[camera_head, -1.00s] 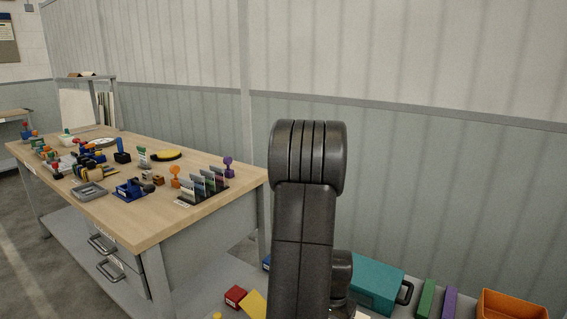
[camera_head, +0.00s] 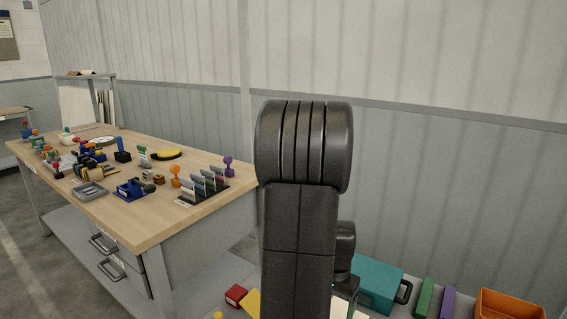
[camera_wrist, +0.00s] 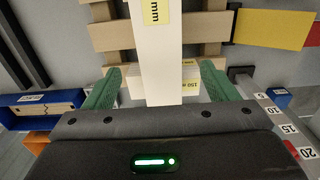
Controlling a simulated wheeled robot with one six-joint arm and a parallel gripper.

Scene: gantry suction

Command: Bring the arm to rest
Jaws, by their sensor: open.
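My arm (camera_head: 298,220) stands upright in the middle of the head view, its dark elbow at the top. My gripper shows in the wrist view (camera_wrist: 156,92), with its two green fingers spread wide apart. A pale block with a yellow "mm" label (camera_wrist: 156,40) lies between the fingers in the picture, with clear space on both sides of it. A second pale piece with a "150" label (camera_wrist: 190,85) is partly hidden behind it. I cannot tell how far these are from the fingers. The gripper is hidden behind my arm in the head view.
A wooden workbench (camera_head: 130,220) with many small items stands at the left. A low surface at the lower right holds a teal case (camera_head: 378,282), an orange bin (camera_head: 510,305) and a red block (camera_head: 236,295). A wooden slatted frame (camera_wrist: 105,35) shows in the wrist view.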

